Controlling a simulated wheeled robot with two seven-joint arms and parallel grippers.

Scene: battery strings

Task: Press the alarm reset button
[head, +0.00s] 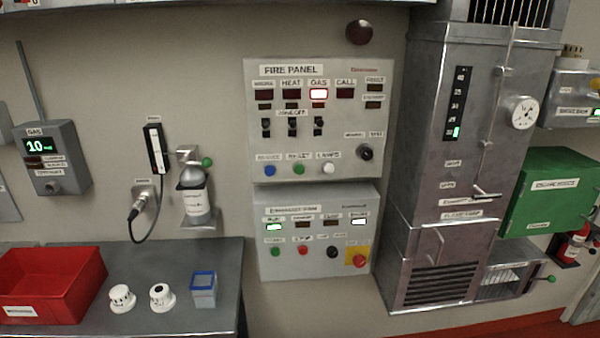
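The fire panel (318,120) is a light grey box on the wall in the middle of the head view. Its lower row has a blue button (270,171), a green button (299,170) whose small label seems to read RESET, and a white button (328,168) labelled LAMPS. The lamp under GAS (319,94) is lit white with a red border; the lamps beside it are dark. A black knob (365,152) sits right of the buttons. Neither of my grippers is in view.
Below is a second panel (314,260) with green, red and black buttons and a red stop on yellow. A metal bench (210,262) at lower left holds a red bin (72,283), two white knobs and a blue-topped cup (203,288). A tall metal cabinet (440,170) stands right.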

